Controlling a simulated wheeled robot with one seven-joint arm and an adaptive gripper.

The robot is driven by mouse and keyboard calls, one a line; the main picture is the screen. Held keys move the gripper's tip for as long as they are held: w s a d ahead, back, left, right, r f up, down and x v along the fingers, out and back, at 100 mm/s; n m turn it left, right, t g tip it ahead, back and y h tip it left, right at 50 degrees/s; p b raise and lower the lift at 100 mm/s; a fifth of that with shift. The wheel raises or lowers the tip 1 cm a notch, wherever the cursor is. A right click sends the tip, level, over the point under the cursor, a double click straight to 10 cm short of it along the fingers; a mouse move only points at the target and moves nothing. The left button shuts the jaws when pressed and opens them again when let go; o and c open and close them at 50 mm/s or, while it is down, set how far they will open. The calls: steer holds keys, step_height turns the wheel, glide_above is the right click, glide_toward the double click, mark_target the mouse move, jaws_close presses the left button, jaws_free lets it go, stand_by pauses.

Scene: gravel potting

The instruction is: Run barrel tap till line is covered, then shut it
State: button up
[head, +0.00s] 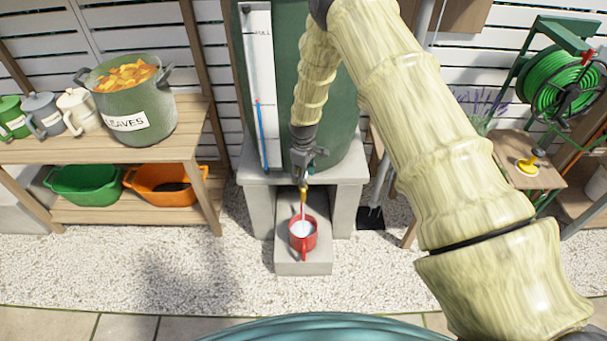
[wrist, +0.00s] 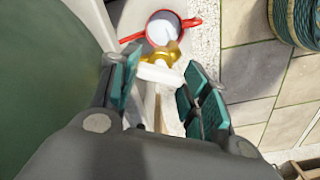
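The green rain barrel (head: 345,110) stands on a concrete stand. Its brass tap (head: 303,190) points down over a red pan (head: 312,241) on a low concrete step. A thin pale stream seems to run from the tap into the pan. The pan, also in the wrist view (wrist: 188,22), has a pale interior with a bright patch; no line can be made out inside. My gripper (head: 308,160) is at the tap. In the wrist view its fingers (wrist: 162,72) are apart, on either side of the tap's white handle (wrist: 160,74), with gaps visible.
A gauge (head: 260,60) marked FULL, with a blue column and red marker, is on the barrel. A wooden bench (head: 190,140) with a leaf pot (head: 135,105) stands left. A hose reel (head: 560,85) and small table (head: 515,160) stand right. Gravel around the step is clear.

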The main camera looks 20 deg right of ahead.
steer(key=shift+c, duration=1)
steer(key=m, duration=0.5)
steer(key=shift+m, duration=0.3)
steer(key=m, duration=0.6)
steer(key=shift+w+m, duration=0.1)
steer(key=shift+m, duration=0.2)
steer(key=o, duration=1)
